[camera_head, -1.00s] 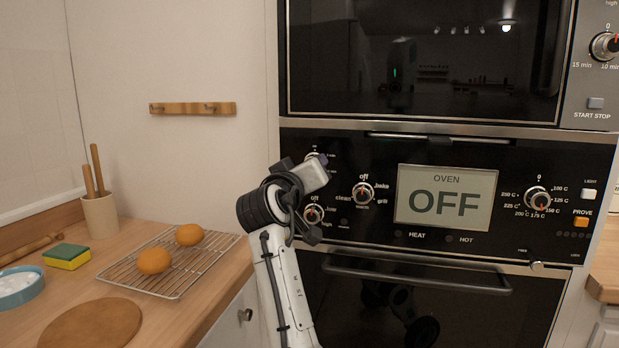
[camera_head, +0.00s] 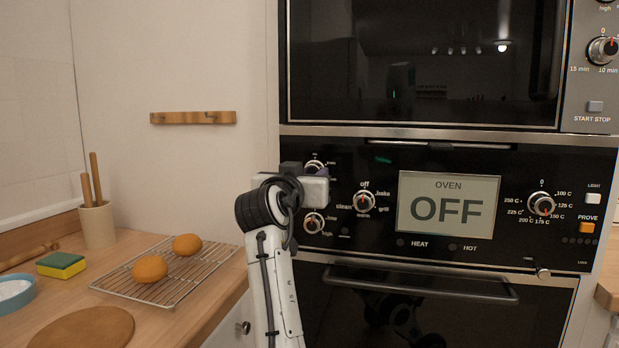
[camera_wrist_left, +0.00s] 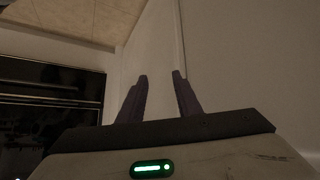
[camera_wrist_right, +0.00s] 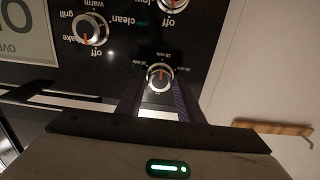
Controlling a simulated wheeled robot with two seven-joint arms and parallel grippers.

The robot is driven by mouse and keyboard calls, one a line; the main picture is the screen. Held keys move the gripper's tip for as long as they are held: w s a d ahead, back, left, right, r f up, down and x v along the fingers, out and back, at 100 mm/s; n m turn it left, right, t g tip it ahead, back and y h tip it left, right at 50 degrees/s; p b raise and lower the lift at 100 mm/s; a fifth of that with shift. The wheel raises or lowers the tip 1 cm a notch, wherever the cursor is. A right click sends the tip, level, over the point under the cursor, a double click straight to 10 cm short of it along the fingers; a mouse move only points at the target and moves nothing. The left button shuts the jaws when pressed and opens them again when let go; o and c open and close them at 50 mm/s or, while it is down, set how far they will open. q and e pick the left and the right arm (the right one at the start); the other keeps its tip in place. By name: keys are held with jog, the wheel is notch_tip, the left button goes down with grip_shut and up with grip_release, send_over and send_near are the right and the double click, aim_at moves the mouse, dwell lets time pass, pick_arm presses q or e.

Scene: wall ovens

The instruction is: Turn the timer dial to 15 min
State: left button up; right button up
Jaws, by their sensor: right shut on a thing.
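The upper-left oven dial (camera_head: 315,166), with minute labels, is partly covered by my right gripper (camera_head: 308,168) in the head view. In the right wrist view this dial (camera_wrist_right: 160,74) sits between the fingertips of my right gripper (camera_wrist_right: 159,88), which is shut on it. Its face has a red mark and small "min" labels around it; the exact setting is too small to read. Another dial marked 15 min and 10 min (camera_head: 603,49) is at the upper right, untouched. My left gripper (camera_wrist_left: 161,78) is open and empty in the left wrist view, facing a bare wall.
A lower-left dial (camera_head: 313,223) and a mode dial (camera_head: 364,202) are close to my right gripper. The display (camera_head: 447,206) reads OFF. The oven handle (camera_head: 420,284) juts out below. A counter with a cooling rack (camera_head: 170,292) is at the left.

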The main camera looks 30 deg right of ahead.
dwell(0.3)
jog(key=o, duration=1.1)
jog(key=shift+r, duration=0.1)
notch_tip(320, 180, up, 10)
jog(key=shift+f+p, duration=0.1)
jog(key=shift+p, duration=0.5)
